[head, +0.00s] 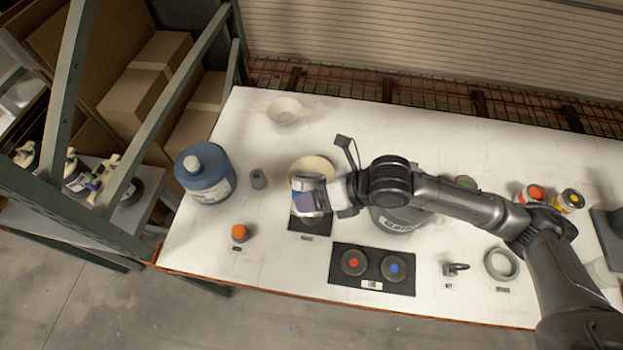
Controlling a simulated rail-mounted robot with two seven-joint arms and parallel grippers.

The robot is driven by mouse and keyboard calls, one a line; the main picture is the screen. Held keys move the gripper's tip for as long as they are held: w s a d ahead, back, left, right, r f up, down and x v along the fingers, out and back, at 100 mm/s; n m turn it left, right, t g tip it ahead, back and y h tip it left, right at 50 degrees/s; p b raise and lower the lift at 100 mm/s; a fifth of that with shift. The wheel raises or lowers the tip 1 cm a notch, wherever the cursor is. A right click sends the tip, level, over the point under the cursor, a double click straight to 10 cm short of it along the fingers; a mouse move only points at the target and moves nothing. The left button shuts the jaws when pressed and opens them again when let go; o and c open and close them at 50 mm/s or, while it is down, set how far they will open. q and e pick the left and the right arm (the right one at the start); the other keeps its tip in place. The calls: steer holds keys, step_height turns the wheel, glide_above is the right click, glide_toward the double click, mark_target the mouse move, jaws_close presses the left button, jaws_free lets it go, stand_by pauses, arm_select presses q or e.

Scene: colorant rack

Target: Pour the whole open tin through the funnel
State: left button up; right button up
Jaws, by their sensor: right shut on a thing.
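My right gripper (335,195) comes in from the right and is shut on a small tin (306,198) with a white and blue side. The tin looks tilted, but its mouth and contents cannot be made out. A wide cream round rim (308,165) shows just behind the tin, partly covered by it; I cannot tell whether this is the funnel or another vessel. A pale bowl-like piece with small side tabs (285,111) stands farther back on the white table, apart from the gripper. My left gripper is out of view.
A black panel (340,277) with red and blue discs lies in front. A grey ring (501,263) and coloured-lid tins (535,194) are at right. A dark labelled pot (398,223) sits under my arm.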

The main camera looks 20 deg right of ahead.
steer(key=shift+s+f+n+t+b, duration=0.15)
steer(key=shift+f+n+t+b, duration=0.3)
steer(key=shift+b, duration=0.2)
steer(key=shift+s+a+f+n+t+h+b, duration=0.45)
steer(key=shift+s+t+b, duration=0.2)
steer(key=shift+t, duration=0.1)
steer(key=shift+s+a+f+n+t+b, duration=0.7)
steer(key=shift+s+f+n+t+b, duration=1.05)
steer(key=shift+b, duration=0.9)
steer(key=shift+h, duration=0.45)
steer(key=r+p, duration=0.1)
steer(key=p, duration=0.1)
steer(key=r+p, duration=0.3)
steer(key=shift+w+r+p, duration=0.25)
steer(key=shift+p, duration=0.15)
